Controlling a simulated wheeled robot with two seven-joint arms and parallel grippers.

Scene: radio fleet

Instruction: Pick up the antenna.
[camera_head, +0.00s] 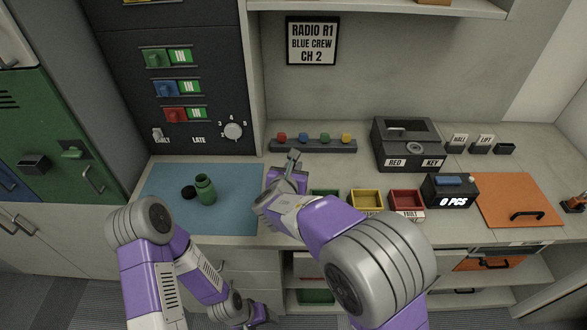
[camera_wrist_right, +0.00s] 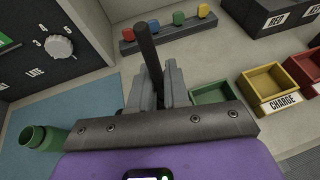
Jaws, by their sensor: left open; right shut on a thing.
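The antenna (camera_wrist_right: 149,45) is a dark rod in the right wrist view, standing up between the fingers of my right gripper (camera_wrist_right: 158,88). The gripper is shut on its lower part, and the fingers hide that part. In the head view my right gripper (camera_head: 291,168) is over the counter, just right of the blue mat; the antenna is hard to make out there. My left gripper (camera_head: 257,318) is open, low in front of the counter, and small in the picture.
Green, yellow (camera_head: 366,201) and red (camera_head: 406,203) bins stand right of my right gripper. Behind it lies a rack of coloured knobs (camera_head: 313,145). A dark key box (camera_head: 407,145) stands further right.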

